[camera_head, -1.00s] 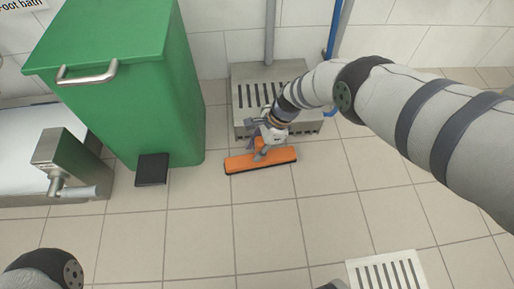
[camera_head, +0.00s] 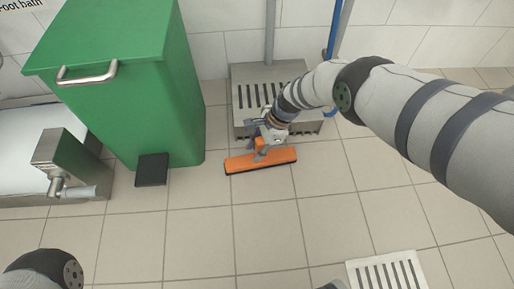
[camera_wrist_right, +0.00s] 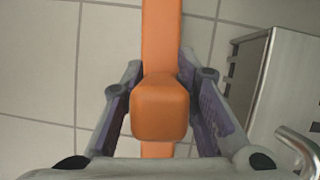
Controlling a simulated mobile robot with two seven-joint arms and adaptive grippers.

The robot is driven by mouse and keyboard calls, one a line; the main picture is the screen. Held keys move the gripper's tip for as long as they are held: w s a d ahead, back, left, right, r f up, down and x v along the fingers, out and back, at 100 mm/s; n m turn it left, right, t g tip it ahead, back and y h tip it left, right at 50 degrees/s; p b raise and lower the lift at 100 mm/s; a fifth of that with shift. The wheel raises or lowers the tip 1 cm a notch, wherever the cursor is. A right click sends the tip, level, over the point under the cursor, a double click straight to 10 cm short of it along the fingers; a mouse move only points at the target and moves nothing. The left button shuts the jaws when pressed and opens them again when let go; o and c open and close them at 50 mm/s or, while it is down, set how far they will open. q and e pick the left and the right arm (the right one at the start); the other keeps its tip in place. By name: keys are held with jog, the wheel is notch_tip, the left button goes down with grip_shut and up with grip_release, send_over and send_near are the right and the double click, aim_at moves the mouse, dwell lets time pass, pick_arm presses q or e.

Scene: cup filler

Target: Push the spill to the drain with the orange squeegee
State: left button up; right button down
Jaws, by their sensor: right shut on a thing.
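The orange squeegee (camera_head: 272,160) has its wide head on or just above the floor tiles, in front of a steel slotted unit. My right gripper (camera_head: 264,135) is above the head and shut on the squeegee's orange grip. In the right wrist view the grip (camera_wrist_right: 160,107) sits between the two fingers, with the orange head behind it. The white slotted drain grate (camera_head: 387,272) lies in the floor at the bottom right, apart from the squeegee. I cannot make out the spill on the tiles. Of my left arm only a rounded link shows at the bottom left; its gripper is not visible.
A green bin (camera_head: 120,85) with a black pedal (camera_head: 152,169) stands left of the squeegee. The steel slotted unit (camera_head: 240,110) is against the wall behind my right gripper. A white basin with a metal fitting (camera_head: 65,160) is at the left. The floor between squeegee and drain looks clear.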

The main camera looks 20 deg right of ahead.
aim_at(257, 141)
jog(key=shift+d, duration=0.15)
jog(key=shift+r+p, duration=0.3)
jog(key=shift+p, duration=0.2)
notch_tip(257, 141, up, 6)
jog(key=p, duration=0.4)
jog(key=shift+r, duration=0.15)
